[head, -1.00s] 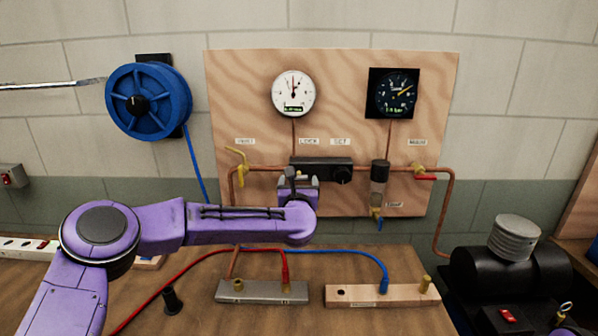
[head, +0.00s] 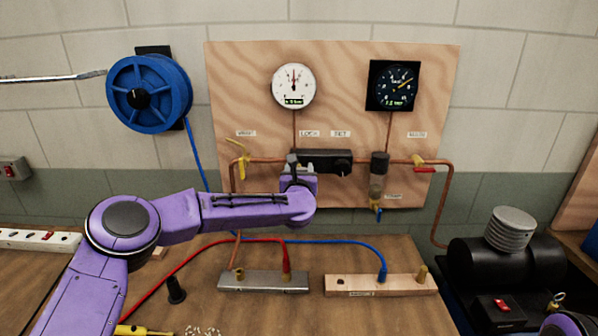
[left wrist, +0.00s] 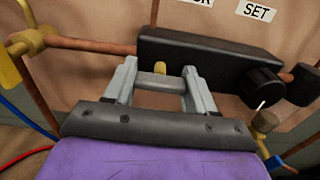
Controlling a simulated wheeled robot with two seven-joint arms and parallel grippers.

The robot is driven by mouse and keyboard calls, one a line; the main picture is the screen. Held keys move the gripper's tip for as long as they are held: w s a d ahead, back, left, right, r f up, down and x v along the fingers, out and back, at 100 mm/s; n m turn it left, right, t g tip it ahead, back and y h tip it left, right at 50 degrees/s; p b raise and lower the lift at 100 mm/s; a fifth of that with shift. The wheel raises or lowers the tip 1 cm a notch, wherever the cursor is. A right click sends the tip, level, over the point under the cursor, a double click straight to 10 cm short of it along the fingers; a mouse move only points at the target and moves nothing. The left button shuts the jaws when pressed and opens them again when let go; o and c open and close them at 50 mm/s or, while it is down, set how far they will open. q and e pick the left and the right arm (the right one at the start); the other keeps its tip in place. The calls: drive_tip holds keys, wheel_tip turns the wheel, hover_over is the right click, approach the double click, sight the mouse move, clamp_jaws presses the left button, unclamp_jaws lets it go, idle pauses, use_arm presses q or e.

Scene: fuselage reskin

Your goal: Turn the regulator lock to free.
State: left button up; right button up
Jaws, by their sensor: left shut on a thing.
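The regulator (head: 335,161) is a black block on the plywood panel, under LOCK and SET labels, with a round black knob (head: 343,166) at its right. It also shows in the left wrist view (left wrist: 205,52). My left gripper (head: 300,161) is at the regulator's left part, under the LOCK label (head: 309,133). The lock's base is partly hidden. My right gripper is out of view.
A white gauge (head: 294,86) and a black gauge (head: 393,86) hang above the regulator. Copper pipe runs to yellow valves on both sides. A blue hose reel (head: 148,94) is at the left. Two manifold blocks (head: 262,282) with red and blue hoses lie on the bench.

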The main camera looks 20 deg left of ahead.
use_arm(q)
drive_tip(key=m+b, duration=0.2)
drive_tip(key=m, duration=0.1)
drive_tip(key=shift+f+b, duration=0.15)
drive_tip(key=shift+b, duration=0.15)
drive_tip(key=shift+m+b, duration=0.45)
drive_tip(key=shift+m, duration=0.55)
drive_tip(key=m, duration=0.2)
drive_tip(key=shift+m+b, duration=0.35)
drive_tip(key=shift+m, duration=0.05)
drive_tip(key=m, duration=0.4)
drive_tip(key=shift+r, duration=0.2)
drive_tip(key=m+p, duration=0.1)
drive_tip(key=m, duration=0.4)
drive_tip(key=shift+m, duration=0.4)
drive_tip(key=shift+f, duration=0.1)
drive_tip(key=o, duration=1)
drive_tip(key=shift+o, duration=0.2)
drive_tip(key=shift+d, duration=0.1)
